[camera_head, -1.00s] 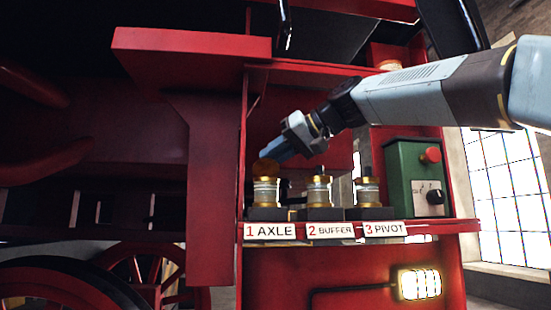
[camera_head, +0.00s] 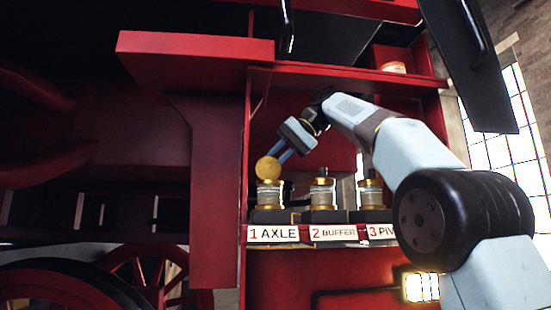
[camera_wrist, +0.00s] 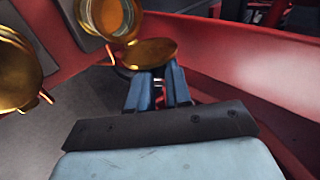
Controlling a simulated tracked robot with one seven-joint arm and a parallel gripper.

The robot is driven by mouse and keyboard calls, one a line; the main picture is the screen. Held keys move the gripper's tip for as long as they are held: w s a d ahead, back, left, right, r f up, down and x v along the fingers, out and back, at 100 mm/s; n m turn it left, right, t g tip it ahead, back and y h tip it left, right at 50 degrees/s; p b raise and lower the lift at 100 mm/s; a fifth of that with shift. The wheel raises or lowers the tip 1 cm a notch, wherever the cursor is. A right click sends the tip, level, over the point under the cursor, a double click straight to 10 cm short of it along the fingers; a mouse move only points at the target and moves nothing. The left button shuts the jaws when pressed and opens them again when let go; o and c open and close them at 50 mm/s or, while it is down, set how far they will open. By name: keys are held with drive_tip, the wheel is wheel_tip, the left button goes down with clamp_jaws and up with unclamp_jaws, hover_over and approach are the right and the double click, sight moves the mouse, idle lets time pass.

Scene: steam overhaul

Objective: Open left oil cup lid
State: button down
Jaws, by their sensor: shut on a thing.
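The left oil cup (camera_head: 269,195), a glass and brass cup, stands behind the "1 AXLE" plate. Its round brass lid (camera_head: 267,168) is tilted up above the cup and faces my body camera. In the wrist view the cup's mouth (camera_wrist: 108,16) is uncovered, with amber inside, and the lid (camera_wrist: 148,53) stands out beside it. My gripper (camera_head: 283,157) comes down from the upper right to the lid. In the wrist view its blue fingers (camera_wrist: 159,80) are close together at the lid's edge, shut on it; the exact contact is hard to see.
The middle cup (camera_head: 322,193) and right cup (camera_head: 370,192) stand to the right on the same shelf, lids down. A red post (camera_head: 215,190) is close on the left. A red shelf with a pale container (camera_head: 393,67) is above. Part of another brass cup (camera_wrist: 16,72) shows in the wrist view.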

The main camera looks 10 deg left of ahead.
drive_tip(key=shift+w+a+f+m+g, duration=0.1)
drive_tip(key=shift+w+f+m+g, duration=0.25)
drive_tip(key=shift+w+g, duration=0.2)
idle(0.4)
drive_tip(key=c, duration=1.3)
unclamp_jaws()
drive_tip(key=shift+w, duration=0.15)
drive_tip(key=shift+o, duration=1.2)
drive_tip(key=shift+r, duration=0.1)
drive_tip(key=shift+s, duration=0.25)
